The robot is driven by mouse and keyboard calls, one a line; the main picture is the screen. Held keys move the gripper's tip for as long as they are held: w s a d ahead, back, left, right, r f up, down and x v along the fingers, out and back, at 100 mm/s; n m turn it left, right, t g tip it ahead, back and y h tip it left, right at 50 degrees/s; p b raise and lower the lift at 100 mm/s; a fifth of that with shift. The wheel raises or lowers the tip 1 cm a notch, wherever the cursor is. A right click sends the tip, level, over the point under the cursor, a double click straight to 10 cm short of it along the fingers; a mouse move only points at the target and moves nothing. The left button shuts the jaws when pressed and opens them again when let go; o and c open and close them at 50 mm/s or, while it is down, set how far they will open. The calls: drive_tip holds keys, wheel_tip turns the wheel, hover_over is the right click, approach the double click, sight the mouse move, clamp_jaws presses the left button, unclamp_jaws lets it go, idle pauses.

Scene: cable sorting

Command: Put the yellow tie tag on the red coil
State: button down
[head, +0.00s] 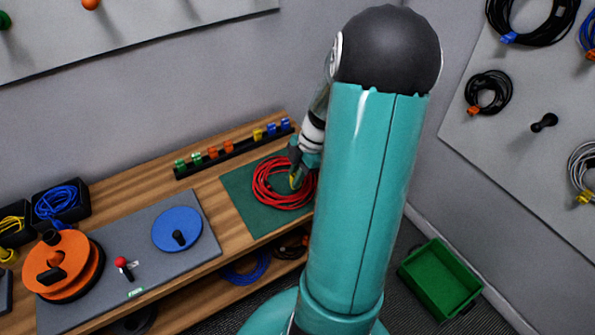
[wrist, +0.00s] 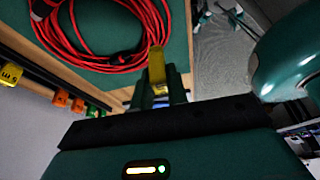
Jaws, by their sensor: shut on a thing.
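The red coil (head: 262,190) lies on the green mat (head: 240,212) on the wooden bench. It also shows at the top of the wrist view (wrist: 72,52), with a dark band around part of it. My gripper (head: 297,174) is over the right part of the coil, partly hidden behind my arm. It is shut on the yellow tie tag (wrist: 156,66), which sticks out from the fingers (wrist: 160,92) beside the coil's edge in the wrist view. I cannot tell whether the tag touches the coil.
A black rack (head: 222,158) with several coloured tags stands along the bench's back. A grey mat (head: 130,262) with a blue disc (head: 178,228) and an orange reel (head: 62,262) lies to the left. A green bin (head: 440,278) stands on the floor at the right.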

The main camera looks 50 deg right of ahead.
drive_tip(key=shift+d+f, duration=0.1)
drive_tip(key=shift+f, duration=1.75)
drive_tip(key=shift+f, duration=0.55)
idle(0.5)
drive_tip(key=c, duration=1.3)
unclamp_jaws()
drive_tip(key=v, duration=1.4)
